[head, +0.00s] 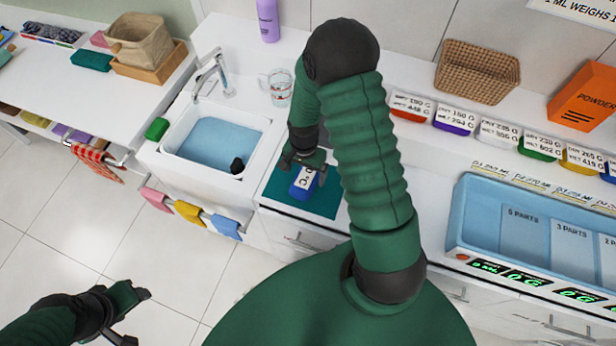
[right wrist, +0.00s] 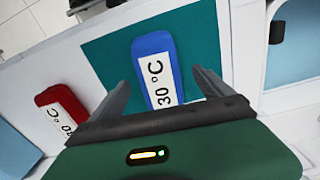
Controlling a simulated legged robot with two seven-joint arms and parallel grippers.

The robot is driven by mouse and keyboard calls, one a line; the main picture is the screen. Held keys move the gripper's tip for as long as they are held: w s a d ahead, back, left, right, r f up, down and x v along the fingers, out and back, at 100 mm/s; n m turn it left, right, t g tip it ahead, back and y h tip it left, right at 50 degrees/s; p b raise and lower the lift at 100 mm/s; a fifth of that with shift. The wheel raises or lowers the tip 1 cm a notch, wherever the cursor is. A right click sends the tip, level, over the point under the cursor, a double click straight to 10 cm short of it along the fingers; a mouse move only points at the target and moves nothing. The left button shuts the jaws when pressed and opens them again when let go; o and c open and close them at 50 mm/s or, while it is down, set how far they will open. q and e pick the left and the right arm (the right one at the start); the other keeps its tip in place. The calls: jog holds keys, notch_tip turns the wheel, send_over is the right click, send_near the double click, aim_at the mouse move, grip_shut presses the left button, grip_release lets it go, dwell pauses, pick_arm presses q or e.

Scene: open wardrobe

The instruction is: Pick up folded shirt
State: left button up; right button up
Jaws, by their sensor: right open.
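I cannot make out a folded shirt for certain in either view. A blue block (head: 304,184) with a white label lies on a teal mat (head: 325,203) on the counter. In the right wrist view the blue block (right wrist: 152,50) reads "30°C". My right gripper (head: 303,160) is over the block. In the wrist view its open fingers (right wrist: 163,92) appear on either side of the block's near end; I cannot tell whether they touch it. My left gripper (head: 136,317) is open and empty over the floor at the lower left.
A red labelled block (right wrist: 60,112) lies beside the mat. A sink (head: 215,138) with water is left of the mat. A blue tray (head: 458,218) is at right. A green folded-looking item (head: 92,60) and a tan basket (head: 138,40) stand on the left counter.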

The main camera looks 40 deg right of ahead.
aim_at(307, 175)
jog(key=f, duration=0.4)
jog(key=shift+w+d+f+p, duration=0.1)
jog(key=shift+w+d+p, duration=0.1)
jog(key=shift+d+p, duration=0.15)
jog(key=shift+s+d+f, duration=0.1)
jog(key=shift+d+f, duration=0.05)
jog(key=shift+d, duration=0.35)
jog(key=c, duration=0.3)
jog(key=shift+a, duration=0.45)
jog(key=c, duration=1)
jog(key=shift+c, duration=1)
